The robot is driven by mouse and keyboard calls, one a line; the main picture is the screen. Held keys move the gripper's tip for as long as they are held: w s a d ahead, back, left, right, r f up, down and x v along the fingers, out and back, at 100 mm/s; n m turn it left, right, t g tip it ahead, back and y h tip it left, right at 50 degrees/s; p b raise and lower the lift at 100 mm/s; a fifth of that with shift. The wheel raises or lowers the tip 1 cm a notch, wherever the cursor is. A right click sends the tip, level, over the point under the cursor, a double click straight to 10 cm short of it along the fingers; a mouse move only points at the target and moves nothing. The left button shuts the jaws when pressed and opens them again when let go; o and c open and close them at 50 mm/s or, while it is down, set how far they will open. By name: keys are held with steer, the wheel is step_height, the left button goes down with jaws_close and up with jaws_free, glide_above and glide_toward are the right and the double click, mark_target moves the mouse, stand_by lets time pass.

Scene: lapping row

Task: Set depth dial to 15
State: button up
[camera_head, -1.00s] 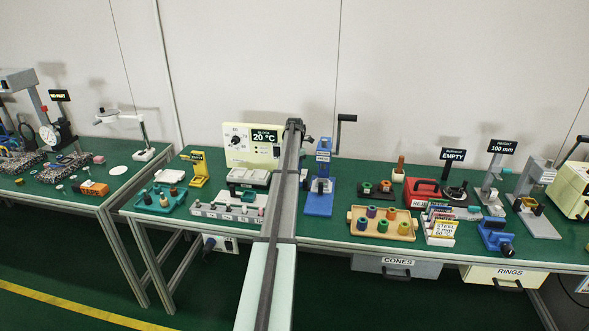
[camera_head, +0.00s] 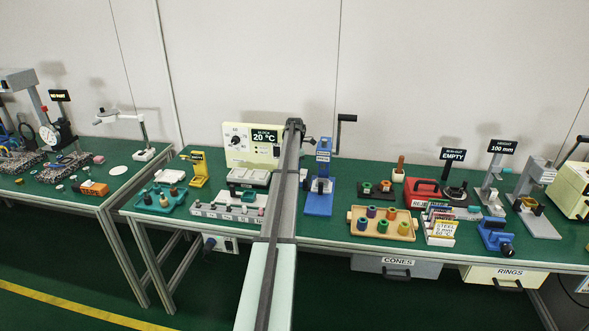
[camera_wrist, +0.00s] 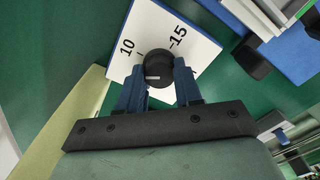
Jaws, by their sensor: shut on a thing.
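The black round depth dial (camera_wrist: 158,58) stands on a white scale plate (camera_wrist: 165,22) with blue edges in the wrist view. The numbers 10 and 15 and short tick marks show on the plate around the dial. A short white line shows on the dial, but I cannot tell which value it indicates. My gripper (camera_wrist: 160,75) is shut on the dial, with one blue finger on each side. The fingers hide part of the dial and of the scale.
A blue stand with a crank (camera_head: 320,198) is right of my arm. A cream box reading 20 °C (camera_head: 238,150) and a grey rack (camera_head: 208,212) are on its left. A wooden tray of coloured pieces (camera_head: 405,233) lies farther right. Green bench shows between them.

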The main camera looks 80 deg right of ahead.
steer(key=shift+m, duration=1.7)
steer(key=o, duration=1)
steer(key=shift+o, duration=0.2)
step_height(320, 180, up, 14)
